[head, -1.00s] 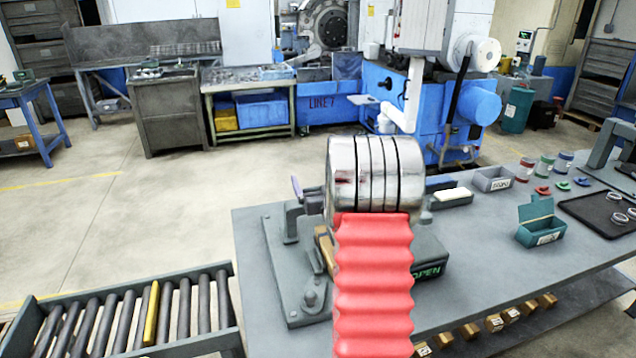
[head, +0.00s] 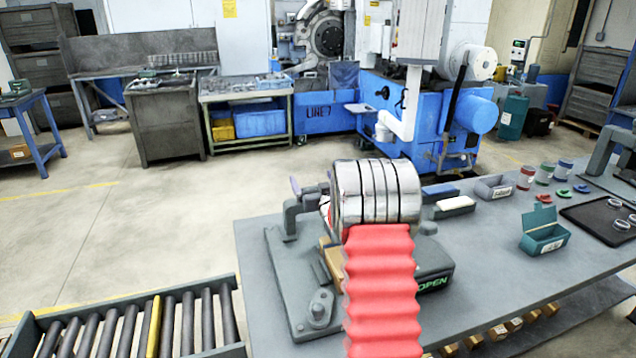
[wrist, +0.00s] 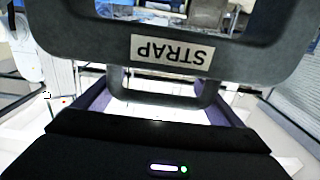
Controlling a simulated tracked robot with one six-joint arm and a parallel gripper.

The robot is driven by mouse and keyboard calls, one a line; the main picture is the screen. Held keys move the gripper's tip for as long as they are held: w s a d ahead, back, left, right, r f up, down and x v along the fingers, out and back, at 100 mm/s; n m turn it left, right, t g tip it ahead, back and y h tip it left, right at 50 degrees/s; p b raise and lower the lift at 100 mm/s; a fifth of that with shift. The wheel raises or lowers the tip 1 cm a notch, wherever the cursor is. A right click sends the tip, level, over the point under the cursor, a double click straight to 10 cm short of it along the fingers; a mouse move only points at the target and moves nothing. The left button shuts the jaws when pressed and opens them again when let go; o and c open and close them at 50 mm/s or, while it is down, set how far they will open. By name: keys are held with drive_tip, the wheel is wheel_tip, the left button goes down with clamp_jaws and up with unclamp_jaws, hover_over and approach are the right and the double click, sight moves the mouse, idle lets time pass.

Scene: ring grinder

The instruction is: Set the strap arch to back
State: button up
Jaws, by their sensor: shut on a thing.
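The strap arch is a grey rounded frame with an upside-down STRAP label. In the wrist view the strap arch (wrist: 240,52) spans the top of the picture, and its smaller handle loop lies between the purple fingers of my gripper (wrist: 158,92). My gripper is shut on it. In the head view part of the strap arch (head: 308,192) shows at the left of the grey fixture (head: 287,275), with a purple fingertip beside it. A banded shiny metal cylinder (head: 378,192) and red bellows (head: 380,285) hide the rest of the arch and gripper.
The fixture stands on a grey bench (head: 480,255) and has a green OPEN sign (head: 432,284). A teal box (head: 543,238), small bins and a dark tray (head: 598,215) are to the right. A roller conveyor (head: 130,325) is at the lower left.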

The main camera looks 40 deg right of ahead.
drive_tip(key=shift+w+a+r, duration=0.15)
drive_tip(key=shift+w, duration=0.05)
drive_tip(key=o, duration=1.3)
drive_tip(key=shift+s, duration=0.45)
drive_tip(key=v, duration=1.3)
